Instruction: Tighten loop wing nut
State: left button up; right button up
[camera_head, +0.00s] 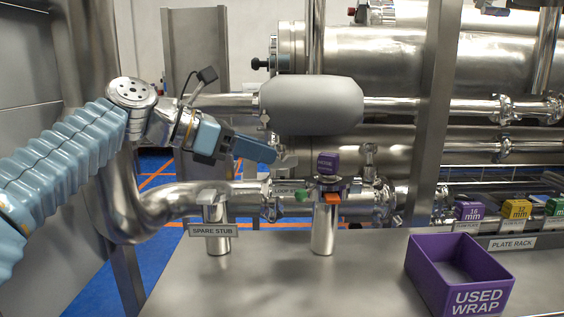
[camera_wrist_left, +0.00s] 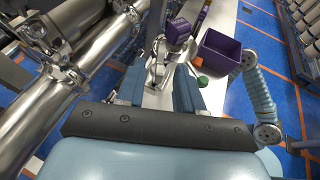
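My left gripper (camera_head: 274,156) reaches in from the left, its blue fingers pointing right beside a metal clamp fitting (camera_head: 285,162) on the pipework. In the left wrist view the two fingers of this gripper (camera_wrist_left: 160,76) stand apart, with shiny clamp metal (camera_wrist_left: 156,68) just beyond and between the tips. I cannot clearly make out the wing nut's shape or whether a finger touches it. A small sign, partly hidden, and a green knob (camera_head: 301,195) are just below the fingertips. My right gripper is not in view.
A purple-capped post (camera_head: 322,228) with an orange tab (camera_head: 332,198) stands right of the gripper. A spare stub (camera_head: 217,238) stands left. A purple used-wrap bin (camera_head: 420,262) and plate rack (camera_head: 512,243) are at right. A grey padded pipe (camera_head: 312,105) runs above the fingers.

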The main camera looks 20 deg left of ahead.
aim_at(283, 158)
pick_arm(q)
jog(key=x, duration=0.5)
jog(key=shift+d, duration=0.1)
grip_shut()
